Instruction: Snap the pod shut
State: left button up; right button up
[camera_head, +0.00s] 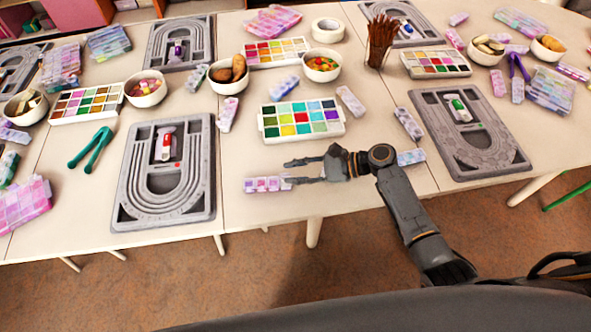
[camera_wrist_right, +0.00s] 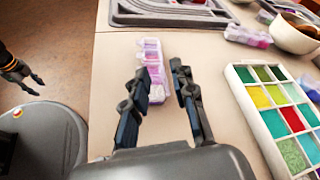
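A small pink and purple bead pod (camera_head: 266,184) with a row of compartments lies on the pale table near its front edge. It also shows in the right wrist view (camera_wrist_right: 153,60), beyond and partly between my fingers. I cannot tell how far its lid stands open. My right gripper (camera_head: 289,172) is open, its fingers apart at the pod's right end; in the right wrist view (camera_wrist_right: 160,71) one fingertip overlaps the pod's edge. I see no firm grip on it. My left gripper (camera_wrist_right: 39,86) hangs over the floor at the left of the wrist view, fingers slightly apart and empty.
A bead tray with coloured squares (camera_head: 342,126) lies behind my right gripper. Grey bead boards (camera_head: 128,200) and (camera_head: 510,163) lie to either side. Another pod (camera_head: 410,157) lies behind my right wrist. Bare table surrounds the pod; the front edge is close.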

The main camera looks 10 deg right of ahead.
jog(key=shift+a, duration=0.1)
grip_shut()
jog(key=shift+s+f, duration=0.1)
jog(key=shift+f, duration=0.05)
jog(key=shift+s+f+n+t+b, duration=0.25)
jog(key=shift+s+n+t+b, duration=0.15)
jog(key=shift+n+b, duration=0.25)
jog(key=shift+s+f+n+t+b, duration=0.25)
jog(key=shift+f+n+t+b, duration=0.05)
jog(key=shift+n+b, duration=0.25)
jog(key=n+b, duration=0.1)
jog(key=t+b, duration=0.1)
jog(key=b, duration=0.1)
jog(key=shift+s+a+f+n+y, duration=0.1)
jog(key=shift+s+f+n+y, duration=0.2)
jog(key=shift+s+f+n, duration=0.1)
jog(key=shift+s+n+b, duration=0.1)
jog(key=shift+n+b, duration=0.3)
jog(key=shift+b, duration=0.15)
jog(key=shift+t, duration=0.4)
